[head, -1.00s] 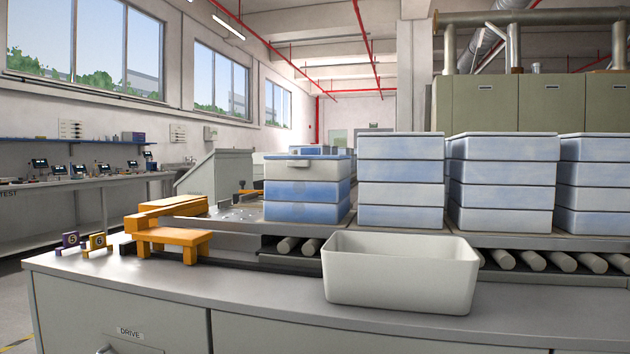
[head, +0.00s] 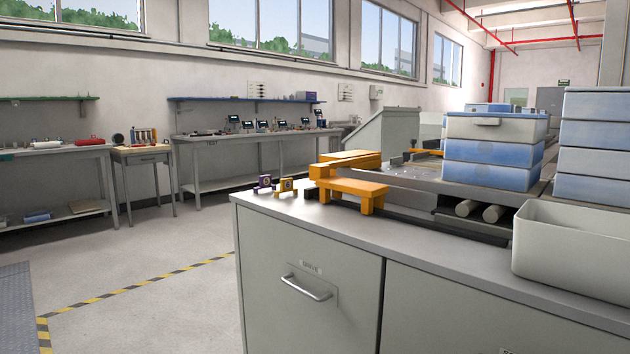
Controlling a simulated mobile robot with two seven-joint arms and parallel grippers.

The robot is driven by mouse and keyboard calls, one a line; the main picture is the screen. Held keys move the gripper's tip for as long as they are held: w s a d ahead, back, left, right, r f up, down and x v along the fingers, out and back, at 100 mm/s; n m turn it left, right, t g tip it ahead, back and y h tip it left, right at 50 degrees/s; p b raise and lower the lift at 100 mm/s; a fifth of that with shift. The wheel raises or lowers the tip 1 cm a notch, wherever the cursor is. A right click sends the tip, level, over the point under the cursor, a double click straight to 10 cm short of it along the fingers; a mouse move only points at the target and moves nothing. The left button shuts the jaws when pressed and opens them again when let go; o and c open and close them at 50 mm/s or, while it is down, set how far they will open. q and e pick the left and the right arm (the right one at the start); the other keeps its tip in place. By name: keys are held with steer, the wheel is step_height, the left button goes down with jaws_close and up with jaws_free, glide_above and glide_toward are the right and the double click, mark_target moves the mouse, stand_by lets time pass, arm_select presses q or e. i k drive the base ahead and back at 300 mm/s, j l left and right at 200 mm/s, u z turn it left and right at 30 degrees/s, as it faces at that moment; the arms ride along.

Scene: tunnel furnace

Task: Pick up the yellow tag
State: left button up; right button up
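The yellow tag (head: 286,186) stands upright near the far left corner of the grey cabinet top (head: 420,229). It is small, with a dark mark on its face that is too small to read now. A purple tag (head: 264,183) stands just to its left. An orange bench-shaped block (head: 350,187) stands a little to its right. Neither of my grippers is in the head view.
A white bin (head: 570,245) sits on the cabinet top at the right. Stacked blue-white boxes (head: 490,150) stand behind on the roller line. A drawer handle (head: 306,287) sticks out of the cabinet front. The floor at the left (head: 130,310) is open, with yellow-black tape.

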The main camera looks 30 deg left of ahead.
mark_target(286, 184)
steer(key=j+z, duration=0.3)
steer(key=j, duration=0.65)
steer(key=j+z, duration=0.3)
steer(key=j, duration=0.7)
